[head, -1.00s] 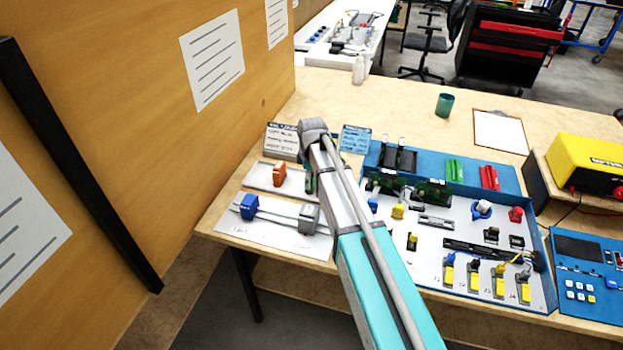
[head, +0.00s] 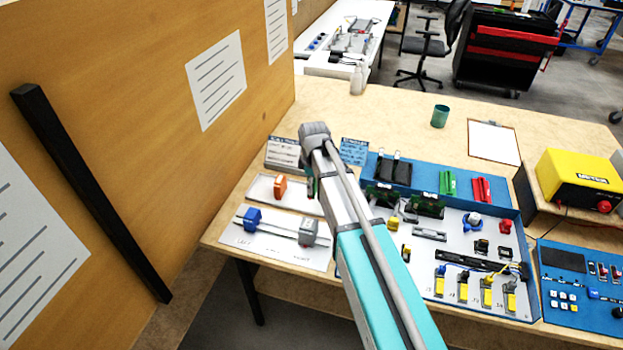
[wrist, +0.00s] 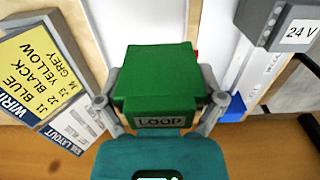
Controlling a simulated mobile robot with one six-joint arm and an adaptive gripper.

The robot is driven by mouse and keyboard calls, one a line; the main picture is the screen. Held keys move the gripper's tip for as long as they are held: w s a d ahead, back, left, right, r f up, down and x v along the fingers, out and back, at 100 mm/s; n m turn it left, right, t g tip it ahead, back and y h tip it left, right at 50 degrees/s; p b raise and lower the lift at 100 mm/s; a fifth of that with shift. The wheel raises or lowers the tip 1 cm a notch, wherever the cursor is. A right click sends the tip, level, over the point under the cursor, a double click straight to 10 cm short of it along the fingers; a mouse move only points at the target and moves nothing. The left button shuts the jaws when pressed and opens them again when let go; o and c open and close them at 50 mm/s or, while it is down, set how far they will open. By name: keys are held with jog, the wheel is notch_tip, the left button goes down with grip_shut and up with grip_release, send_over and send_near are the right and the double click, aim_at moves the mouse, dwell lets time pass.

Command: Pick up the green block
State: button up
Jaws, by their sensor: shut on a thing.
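The green block (wrist: 155,80), with LOOP on its front face, is between the two grey fingers of my gripper (wrist: 160,92) in the wrist view. The fingers press on its left and right sides, and it fills the middle of that view. In the head view my arm reaches over the left part of the bench, and a small sliver of dark green (head: 311,186) shows beside it. The rest of the block and the fingertips are hidden there by my arm.
An orange block (head: 280,187) stands on a white plate left of my arm. Below it, a blue block (head: 253,217) and a grey block (head: 308,232) sit on a rail. A blue-framed panel (head: 527,262) with several parts lies to the right. A wooden wall (head: 140,90) rises at left.

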jog(key=s+d+r+p, duration=0.1)
jog(key=s+r+p, duration=0.4)
jog(key=s, duration=0.5)
jog(key=shift+s+d+r, duration=0.25)
jog(key=shift+d+r, duration=0.15)
jog(key=shift+r, duration=0.1)
jog(key=o, duration=0.5)
jog(key=c, duration=0.4)
jog(key=shift+c, duration=0.2)
